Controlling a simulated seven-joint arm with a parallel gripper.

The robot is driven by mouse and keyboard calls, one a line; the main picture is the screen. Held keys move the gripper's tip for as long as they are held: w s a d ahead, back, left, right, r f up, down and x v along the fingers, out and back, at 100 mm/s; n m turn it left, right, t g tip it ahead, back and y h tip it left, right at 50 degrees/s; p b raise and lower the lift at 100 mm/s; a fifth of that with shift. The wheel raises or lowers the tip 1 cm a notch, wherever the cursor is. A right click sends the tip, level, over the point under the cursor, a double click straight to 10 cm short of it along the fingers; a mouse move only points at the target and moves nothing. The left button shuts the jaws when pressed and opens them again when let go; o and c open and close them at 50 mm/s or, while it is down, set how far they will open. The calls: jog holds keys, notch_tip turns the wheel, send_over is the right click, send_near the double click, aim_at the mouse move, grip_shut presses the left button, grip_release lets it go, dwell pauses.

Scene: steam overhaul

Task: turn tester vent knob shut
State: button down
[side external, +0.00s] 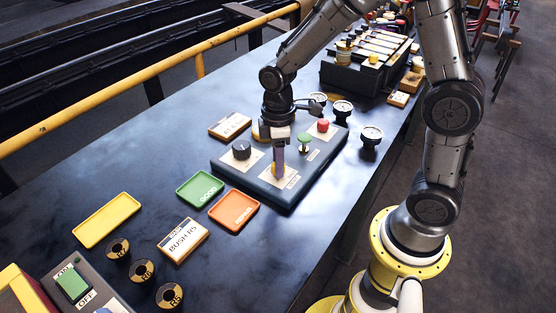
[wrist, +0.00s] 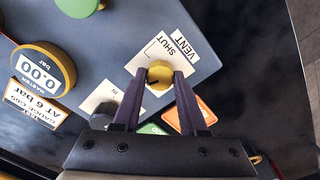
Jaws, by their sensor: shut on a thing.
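The tester is a dark grey box (side external: 240,173) on the bench. Its yellow vent knob (wrist: 159,73) sits on a pale plate (wrist: 140,68) lettered SHUT, with a VENT label (wrist: 186,46) beside it. In the wrist view the knob's dark mark seems to point to the lower left, away from the word SHUT. My gripper (wrist: 160,77) is shut on the knob, one dark finger on each side. In the side view my gripper (side external: 277,168) stands upright over the knob and hides much of it.
A black knob (side external: 241,149), a green knob (side external: 304,142) and a red knob (side external: 323,125) stand on the same box. A yellow-rimmed master gauge (wrist: 42,70) reads 0.00 bar. Green (side external: 200,189), orange (side external: 234,210) and yellow (side external: 106,220) trays lie nearby. Dials (side external: 371,137) stand beyond.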

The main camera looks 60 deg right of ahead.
jog(key=m, duration=0.7)
jog(key=shift+r, duration=0.1)
jog(key=m, duration=0.6)
jog(key=shift+m, duration=0.4)
jog(key=shift+c, duration=2.2)
grip_release()
notch_tip(320, 180, up, 14)
